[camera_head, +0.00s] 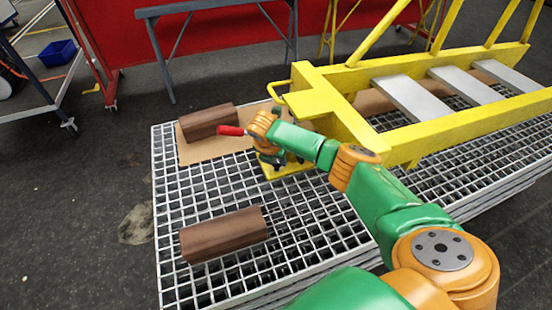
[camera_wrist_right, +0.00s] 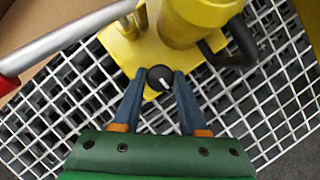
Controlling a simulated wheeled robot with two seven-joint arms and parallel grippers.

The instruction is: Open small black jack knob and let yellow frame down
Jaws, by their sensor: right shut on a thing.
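The yellow frame (camera_head: 350,78) lies over the grey grating at the right in the head view. A yellow jack (camera_wrist_right: 193,22) stands under its near end, on a yellow base plate (camera_wrist_right: 120,47). A lever with a red grip (camera_head: 230,131) sticks out to the left; the grip also shows in the right wrist view (camera_wrist_right: 8,85). In the right wrist view, the small black knob (camera_wrist_right: 160,77) with a white mark sits between the fingertips of my right gripper (camera_wrist_right: 160,82), which is shut on it. In the head view my right wrist hides most of the jack. My left gripper is not in view.
Two brown wooden blocks lie on the grating, one behind (camera_head: 208,121) on a cardboard sheet (camera_head: 190,156) and one in front (camera_head: 224,234). A grey trestle (camera_head: 215,8) stands behind. A black curved handle (camera_wrist_right: 240,45) is right of the jack.

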